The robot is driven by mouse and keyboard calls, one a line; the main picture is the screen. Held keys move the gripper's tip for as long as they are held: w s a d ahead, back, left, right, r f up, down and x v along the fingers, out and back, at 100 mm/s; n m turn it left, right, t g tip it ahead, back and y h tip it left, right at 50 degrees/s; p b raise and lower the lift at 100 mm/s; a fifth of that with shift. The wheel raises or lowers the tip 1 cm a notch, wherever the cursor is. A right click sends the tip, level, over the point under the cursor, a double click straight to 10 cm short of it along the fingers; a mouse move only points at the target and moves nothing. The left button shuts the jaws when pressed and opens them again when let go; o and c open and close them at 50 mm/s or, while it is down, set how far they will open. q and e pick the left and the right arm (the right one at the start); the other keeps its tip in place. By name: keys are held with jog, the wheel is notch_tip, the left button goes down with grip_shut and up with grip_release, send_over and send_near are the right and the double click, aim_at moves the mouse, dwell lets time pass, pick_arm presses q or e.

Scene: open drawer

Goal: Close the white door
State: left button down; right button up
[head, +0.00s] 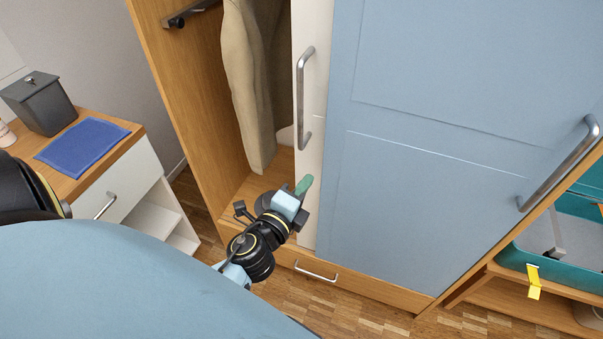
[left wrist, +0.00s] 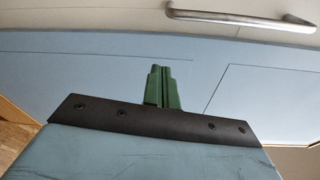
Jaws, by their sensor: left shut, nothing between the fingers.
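The white door (head: 313,90) shows as a narrow upright strip in the head view, beside the large blue door (head: 430,170). A grey bar handle (head: 302,98) is on the white door. To its left the wardrobe is open, with a beige garment (head: 247,85) hanging inside. My left gripper (head: 304,185) is shut and empty, with green fingertips in front of the white door's lower part, below the handle. I cannot tell whether they touch it. The left wrist view shows the shut green fingers (left wrist: 162,86) against a blue panel, with a bar handle (left wrist: 240,18) above.
A bedside cabinet (head: 140,150) with a blue cloth (head: 82,146) and a dark box (head: 40,103) stands left. The blue door has a bar handle (head: 562,165). A teal case (head: 520,258) sits on a shelf at right. A low drawer handle (head: 316,271) is below.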

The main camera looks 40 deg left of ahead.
pick_arm(q)
jog(key=w, duration=0.8)
jog(key=shift+w+a+f+p, duration=0.15)
jog(key=shift+a+f+p, duration=0.05)
jog(key=shift+a+p, duration=0.2)
jog(key=a, duration=0.1)
jog(key=s+a, duration=0.1)
jog(key=a, duration=0.1)
jog(key=shift+s+a+r+p, duration=0.3)
jog(key=shift+s+p, duration=0.05)
jog(key=shift+s, duration=0.05)
pick_arm(e)
jog(key=shift+s+r, duration=0.25)
jog(key=shift+r, duration=0.65)
pick_arm(q)
jog(key=shift+a, duration=0.15)
